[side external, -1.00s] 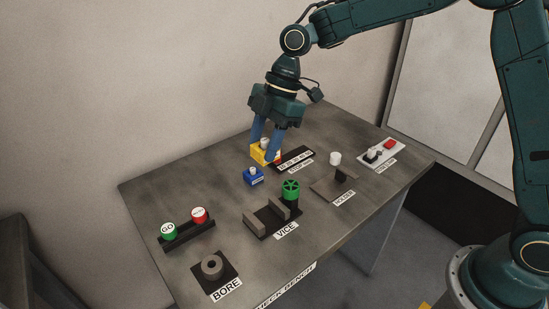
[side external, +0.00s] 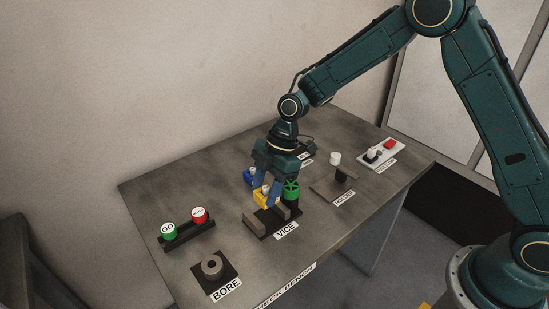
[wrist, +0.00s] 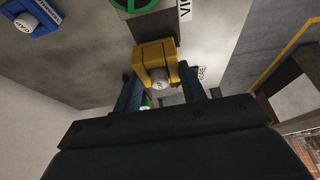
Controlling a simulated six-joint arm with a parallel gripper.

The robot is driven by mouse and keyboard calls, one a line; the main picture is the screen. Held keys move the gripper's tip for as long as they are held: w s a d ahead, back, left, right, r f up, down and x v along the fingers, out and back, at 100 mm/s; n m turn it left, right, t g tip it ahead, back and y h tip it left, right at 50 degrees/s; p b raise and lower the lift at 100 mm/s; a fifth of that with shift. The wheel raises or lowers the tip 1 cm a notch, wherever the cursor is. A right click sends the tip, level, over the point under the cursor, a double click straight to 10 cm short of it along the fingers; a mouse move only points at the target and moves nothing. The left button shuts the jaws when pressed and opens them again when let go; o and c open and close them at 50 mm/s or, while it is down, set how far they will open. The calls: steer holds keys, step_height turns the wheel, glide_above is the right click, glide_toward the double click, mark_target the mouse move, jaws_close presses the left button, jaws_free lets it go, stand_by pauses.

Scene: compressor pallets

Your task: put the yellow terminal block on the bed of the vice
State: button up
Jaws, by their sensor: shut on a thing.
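The yellow terminal block (side external: 261,196) is held between the blue fingers of my gripper (side external: 265,190), over the vice (side external: 268,224). It has a pale round knob on one face. In the wrist view the yellow block (wrist: 154,60) sits between the two fingertips of my gripper (wrist: 160,85). The vice has two grey upright jaws and a green handwheel (side external: 292,190). The block is between or just above the jaws; I cannot tell whether it touches the bed, which is partly hidden.
The GO and red buttons (side external: 186,228) and the bore fixture (side external: 213,268) are at left. The holder (side external: 336,186) and a switch panel (side external: 381,153) are at right.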

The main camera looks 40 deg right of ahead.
steer(key=shift+f, duration=3.4)
steer(key=shift+f, duration=0.1)
steer(key=o, duration=1.1)
steer(key=shift+c, duration=0.2)
steer(key=v, duration=1.2)
